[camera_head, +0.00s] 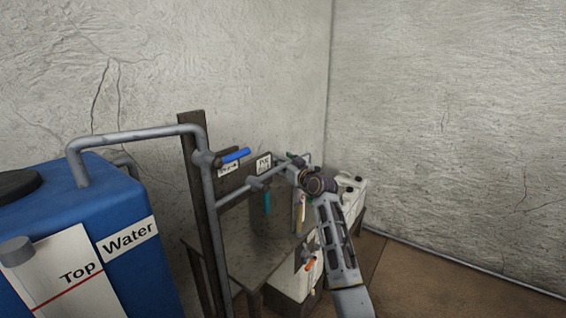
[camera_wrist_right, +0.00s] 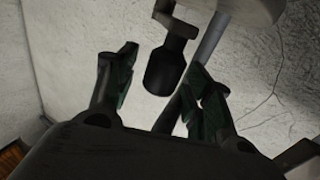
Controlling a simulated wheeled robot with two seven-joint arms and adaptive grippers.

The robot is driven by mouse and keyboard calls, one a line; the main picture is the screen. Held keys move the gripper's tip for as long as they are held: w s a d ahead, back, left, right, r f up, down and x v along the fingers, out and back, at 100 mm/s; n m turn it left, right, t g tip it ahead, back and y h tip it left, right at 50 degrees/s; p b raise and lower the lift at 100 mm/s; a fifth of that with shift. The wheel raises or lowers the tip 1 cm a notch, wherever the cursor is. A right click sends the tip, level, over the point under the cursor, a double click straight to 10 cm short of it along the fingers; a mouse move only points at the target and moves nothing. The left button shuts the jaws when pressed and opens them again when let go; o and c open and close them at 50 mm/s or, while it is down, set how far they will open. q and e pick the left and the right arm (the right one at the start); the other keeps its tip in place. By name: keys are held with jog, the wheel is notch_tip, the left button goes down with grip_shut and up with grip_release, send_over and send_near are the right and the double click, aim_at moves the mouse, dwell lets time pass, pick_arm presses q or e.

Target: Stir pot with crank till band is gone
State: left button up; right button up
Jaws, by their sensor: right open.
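My right gripper (camera_head: 297,162) reaches in at the pipework around the bench, seen small and partly blocked by its own wrist. In the right wrist view, its two dark fingers (camera_wrist_right: 160,85) are spread apart. A dark cylindrical handle (camera_wrist_right: 166,70), which looks like the crank's grip, lies between or just beyond the fingertips. It hangs from a dark arm near a grey rod (camera_wrist_right: 212,40) and a pale round part (camera_wrist_right: 245,8). I cannot tell whether the fingers touch the handle. The pot and its band cannot be made out. My left gripper is not in view.
A blue water tank (camera_head: 140,260) with a bent grey pipe (camera_head: 130,137) stands at left. A blue valve lever (camera_head: 236,156) sits on the pipe post. A bench (camera_head: 245,255) and white containers (camera_head: 352,190) stand near the corner. Floor (camera_head: 430,280) at right is clear.

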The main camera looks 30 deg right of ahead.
jog(key=shift+w, duration=0.1)
jog(key=shift+c, duration=0.4)
grip_shut()
dwell(0.3)
